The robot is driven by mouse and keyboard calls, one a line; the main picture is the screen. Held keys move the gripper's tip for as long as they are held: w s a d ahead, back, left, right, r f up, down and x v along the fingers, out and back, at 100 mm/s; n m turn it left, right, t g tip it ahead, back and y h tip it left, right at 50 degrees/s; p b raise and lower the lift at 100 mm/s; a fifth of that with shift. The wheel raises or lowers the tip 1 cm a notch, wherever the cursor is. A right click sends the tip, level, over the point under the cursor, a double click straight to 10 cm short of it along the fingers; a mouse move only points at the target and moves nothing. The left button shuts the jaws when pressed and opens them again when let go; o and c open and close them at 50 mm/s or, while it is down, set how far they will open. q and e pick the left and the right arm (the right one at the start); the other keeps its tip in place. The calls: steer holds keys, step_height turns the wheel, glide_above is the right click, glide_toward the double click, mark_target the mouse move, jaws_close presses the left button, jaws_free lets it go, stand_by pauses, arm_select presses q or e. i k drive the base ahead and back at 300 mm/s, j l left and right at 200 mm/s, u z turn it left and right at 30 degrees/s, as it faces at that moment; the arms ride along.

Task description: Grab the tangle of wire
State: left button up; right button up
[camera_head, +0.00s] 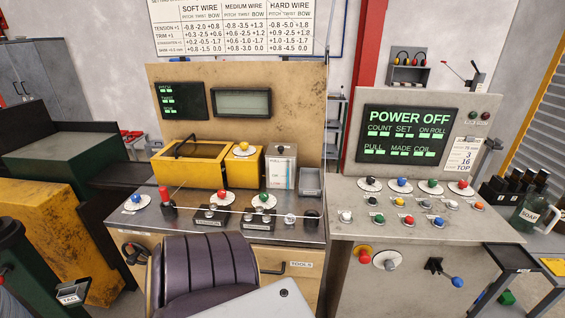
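I cannot make out a tangle of wire anywhere in the head view. A thin pale line (240,210) runs across the left console's top, past the knobs; I cannot tell whether it is wire. A yellow open-topped box (190,174) with a dark curved piece across its top sits at the back of that console; its inside is mostly hidden. Neither of my grippers shows.
A dark padded chair (208,270) stands before the left console (225,232). The right console (400,260) carries several coloured buttons and a screen (407,134) reading POWER OFF. Dark-and-yellow machinery (65,215) fills the left. A side table (525,262) stands at right.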

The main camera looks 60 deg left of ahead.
mark_target(288, 222)
steer(key=u, duration=2.05)
steer(key=k+l, duration=0.35)
steer(key=l, duration=0.15)
steer(key=k+l, duration=0.3)
steer(key=l, duration=0.2)
steer(key=k+l, duration=0.35)
steer(key=l, duration=0.2)
